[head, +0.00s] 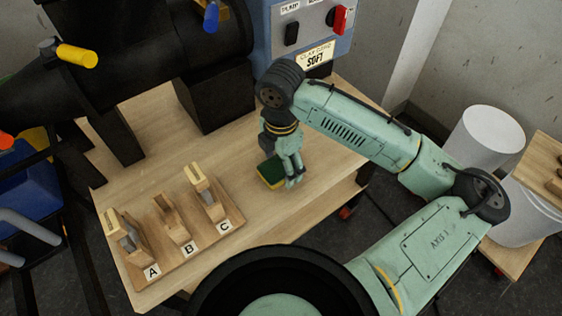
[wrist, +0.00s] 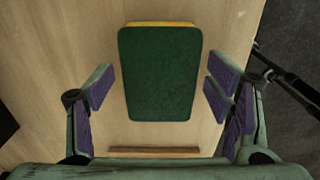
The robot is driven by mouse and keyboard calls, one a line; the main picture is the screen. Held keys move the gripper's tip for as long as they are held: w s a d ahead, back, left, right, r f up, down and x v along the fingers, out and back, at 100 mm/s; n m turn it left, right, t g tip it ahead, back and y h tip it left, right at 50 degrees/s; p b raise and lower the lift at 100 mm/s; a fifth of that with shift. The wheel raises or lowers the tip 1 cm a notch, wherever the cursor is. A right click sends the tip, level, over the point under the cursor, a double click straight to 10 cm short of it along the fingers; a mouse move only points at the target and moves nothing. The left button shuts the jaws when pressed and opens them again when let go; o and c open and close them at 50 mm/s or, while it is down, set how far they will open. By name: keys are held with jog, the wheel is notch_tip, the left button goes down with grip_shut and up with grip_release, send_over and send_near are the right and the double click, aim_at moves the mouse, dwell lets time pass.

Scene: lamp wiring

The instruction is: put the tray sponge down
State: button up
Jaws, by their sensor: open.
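The sponge (head: 271,172) has a dark green top and a yellow body. It lies on the wooden table (head: 315,185) in the head view. In the wrist view the sponge (wrist: 160,72) is between and beyond my fingers, green face up, with a strip of yellow at its far edge. My gripper (head: 292,178) is close beside and over it. In the wrist view my gripper (wrist: 160,95) is open, with purple pads apart from the sponge on both sides. No tray shows clearly.
A wooden board with stands marked A, B and C (head: 170,235) sits at the left of the table. A blue-grey panel (head: 300,40) with a red switch stands at the back. The table's right side is bare. White bins (head: 480,140) stand at the right.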

aim_at(281, 165)
notch_tip(281, 165, up, 12)
jog(key=shift+r+p, duration=0.2)
jog(key=shift+p, duration=0.1)
dwell(0.7)
